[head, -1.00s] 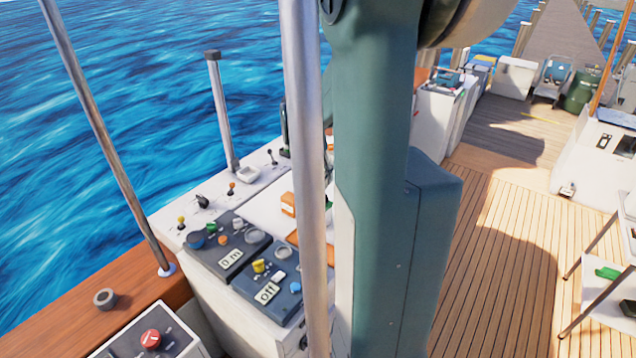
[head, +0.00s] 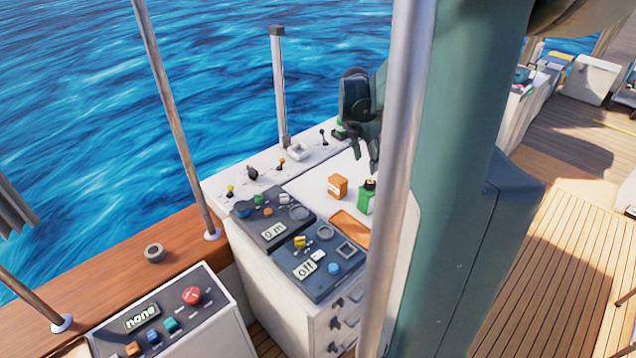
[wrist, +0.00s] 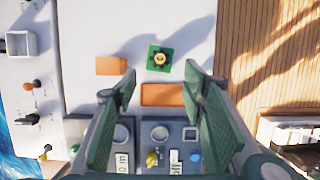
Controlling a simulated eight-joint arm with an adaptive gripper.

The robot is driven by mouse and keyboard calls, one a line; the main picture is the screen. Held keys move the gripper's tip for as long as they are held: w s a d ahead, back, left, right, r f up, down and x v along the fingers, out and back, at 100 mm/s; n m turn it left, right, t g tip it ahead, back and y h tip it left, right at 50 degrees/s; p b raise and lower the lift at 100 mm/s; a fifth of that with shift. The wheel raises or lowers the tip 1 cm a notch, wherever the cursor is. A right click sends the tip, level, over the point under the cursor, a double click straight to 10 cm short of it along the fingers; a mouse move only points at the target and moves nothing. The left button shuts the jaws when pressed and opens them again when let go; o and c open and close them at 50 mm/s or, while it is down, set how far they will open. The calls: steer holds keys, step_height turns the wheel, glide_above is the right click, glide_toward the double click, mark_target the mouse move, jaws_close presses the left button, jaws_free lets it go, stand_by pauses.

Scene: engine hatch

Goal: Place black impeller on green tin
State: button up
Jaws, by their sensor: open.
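The green tin (head: 364,203) stands on the white worktop, partly behind a grey pole in the head view. It also shows in the wrist view (wrist: 151,66) as a green square. The black impeller (wrist: 160,59), dark with a yellow hub, sits on top of the tin; in the head view it is a small dark shape (head: 370,185) on the tin's top. My gripper (head: 366,164) is above the tin and apart from it. In the wrist view my gripper (wrist: 161,84) has its green fingers spread wide, with nothing between them.
An orange box (head: 337,187) stands left of the tin. A flat orange tray (head: 350,229) lies in front of it. Dark control panels (head: 318,266) with knobs and small levers edge the worktop. The white surface beyond the tin (wrist: 140,22) is clear.

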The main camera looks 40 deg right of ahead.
steer(key=shift+a, duration=0.15)
steer(key=w+a+r+m+t, duration=0.15)
steer(key=a+r+m, duration=0.25)
steer(key=a, duration=0.9)
steer(key=w+a+r+m+t, duration=0.15)
steer(key=a+r+m, duration=0.25)
steer(key=a, duration=1)
steer(key=s+a+m+t+y, duration=0.1)
steer(key=s+a+m, duration=0.4)
steer(key=a, duration=0.7)
steer(key=s+a+m+t+y, duration=0.2)
steer(key=s+a+m, duration=0.3)
steer(key=a, duration=0.6)
steer(key=shift+a+f+t, duration=0.2)
steer(key=shift+a+t, duration=0.15)
steer(key=shift+t, duration=0.25)
steer(key=shift+s, duration=0.1)
step_height(320, 180, down, 7)
steer(key=b, duration=0.6)
steer(key=shift+r+b, duration=0.2)
steer(key=shift+b, duration=0.15)
